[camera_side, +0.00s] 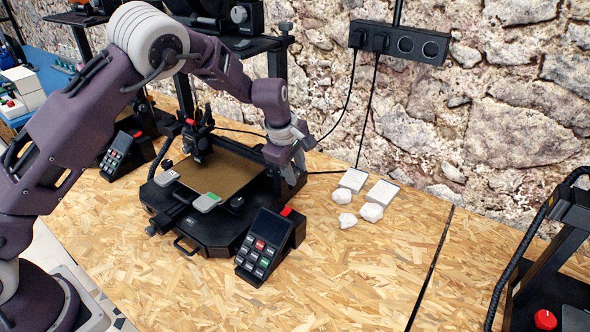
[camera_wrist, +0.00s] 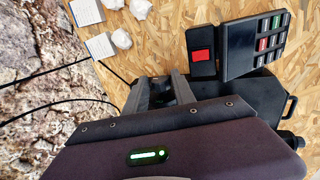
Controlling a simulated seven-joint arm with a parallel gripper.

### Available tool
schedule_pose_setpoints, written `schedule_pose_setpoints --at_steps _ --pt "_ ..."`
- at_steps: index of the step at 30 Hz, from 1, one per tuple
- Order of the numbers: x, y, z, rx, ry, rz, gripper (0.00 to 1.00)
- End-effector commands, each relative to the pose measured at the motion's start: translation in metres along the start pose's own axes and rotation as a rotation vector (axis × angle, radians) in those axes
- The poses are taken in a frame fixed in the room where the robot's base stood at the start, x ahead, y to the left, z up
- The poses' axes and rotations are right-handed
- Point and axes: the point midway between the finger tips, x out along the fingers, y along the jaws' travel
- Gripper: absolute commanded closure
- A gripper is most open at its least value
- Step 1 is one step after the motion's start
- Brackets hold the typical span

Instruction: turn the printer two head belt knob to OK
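The middle printer (camera_side: 205,225) stands on the wooden bench with a tan bed plate and a keypad unit (camera_side: 265,246) at its front right. It carries no readable number. My gripper (camera_side: 296,150) is at the printer's right upright, pointing down beside it. In the wrist view my gripper (camera_wrist: 160,88) shows two grey fingers apart, with a dark printer part between them. I cannot tell whether they touch it. The head belt knob and its setting cannot be made out; the gripper and wrist cover that area.
White boxes (camera_side: 382,192) and pale lumps (camera_side: 371,212) lie right of the printer. Black cables hang from a wall socket strip (camera_side: 400,42). Another printer (camera_side: 570,250) with a red knob (camera_side: 545,320) stands at right. A second keypad (camera_side: 117,155) sits at left. Bench front is clear.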

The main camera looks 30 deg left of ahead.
Motion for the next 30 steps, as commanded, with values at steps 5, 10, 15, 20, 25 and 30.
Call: schedule_pose_setpoints --at_steps 5,10,15,20,25,30 --pt "0.0 0.0 0.0 0.0 0.0 0.0 1.0" --pt "0.0 0.0 0.0 0.0 0.0 0.005 1.0" --pt "-0.001 -0.002 0.0 0.0 -0.001 0.045 1.0" --pt "-0.001 -0.004 -0.001 -0.002 -0.001 0.137 1.0" --pt "0.0 -0.009 -0.001 -0.004 -0.003 0.279 1.0" --pt "0.003 -0.013 -0.001 0.0 -0.003 0.438 1.0"
